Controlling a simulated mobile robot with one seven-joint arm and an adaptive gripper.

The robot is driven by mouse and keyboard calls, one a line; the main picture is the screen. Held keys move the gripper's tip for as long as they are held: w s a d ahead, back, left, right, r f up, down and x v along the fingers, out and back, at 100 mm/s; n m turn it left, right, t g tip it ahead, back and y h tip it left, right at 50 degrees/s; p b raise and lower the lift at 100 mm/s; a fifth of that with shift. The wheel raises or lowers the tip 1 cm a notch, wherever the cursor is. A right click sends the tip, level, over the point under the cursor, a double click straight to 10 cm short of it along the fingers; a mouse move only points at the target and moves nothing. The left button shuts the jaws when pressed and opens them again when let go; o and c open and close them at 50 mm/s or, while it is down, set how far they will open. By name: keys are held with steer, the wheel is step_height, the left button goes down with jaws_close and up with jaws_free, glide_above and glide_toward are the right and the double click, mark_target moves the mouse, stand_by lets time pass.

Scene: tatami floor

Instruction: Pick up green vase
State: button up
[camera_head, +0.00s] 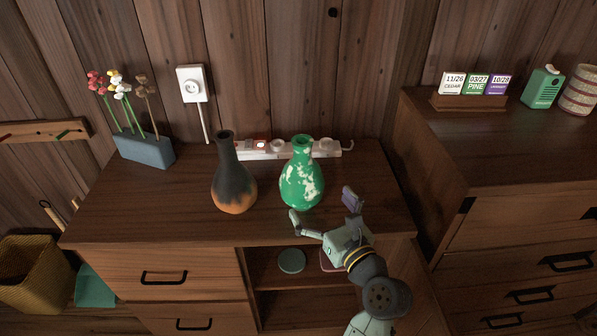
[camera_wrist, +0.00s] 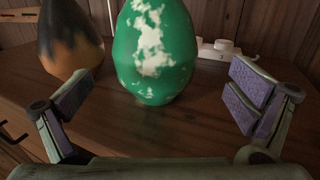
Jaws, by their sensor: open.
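The green vase (camera_head: 301,180) with cream patches stands upright on the wooden cabinet top, right of a dark vase. My gripper (camera_head: 323,207) is open and empty in front of the green vase, at the cabinet's front edge. In the wrist view the green vase (camera_wrist: 155,55) stands ahead, between the directions of the two spread fingers and nearer the left one, with its neck out of frame. The purple-padded fingers of my gripper (camera_wrist: 160,97) do not appear to touch it.
A black and orange vase (camera_head: 233,180) stands close on the left. A power strip (camera_head: 285,149) lies behind the vases. A blue flower holder (camera_head: 146,149) is at the back left. A taller cabinet (camera_head: 500,150) stands right. Open shelves lie below the top.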

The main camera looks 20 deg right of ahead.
mark_target(302, 184)
steer(key=shift+w+a+r, duration=0.1)
steer(key=shift+w, duration=0.65)
steer(key=shift+w+a+f+p, duration=0.15)
steer(key=shift+w+a+p, duration=0.1)
steer(key=shift+w, duration=0.85)
steer(key=shift+w+a+f+p, duration=0.1)
steer(key=shift+w+a+p, duration=0.1)
steer(key=shift+w, duration=0.85)
steer(key=shift+w+a+f+p, duration=0.15)
steer(key=shift+w+a+p, duration=0.1)
steer(key=shift+w, duration=0.85)
steer(key=shift+r, duration=0.1)
steer(key=c, duration=1.4)
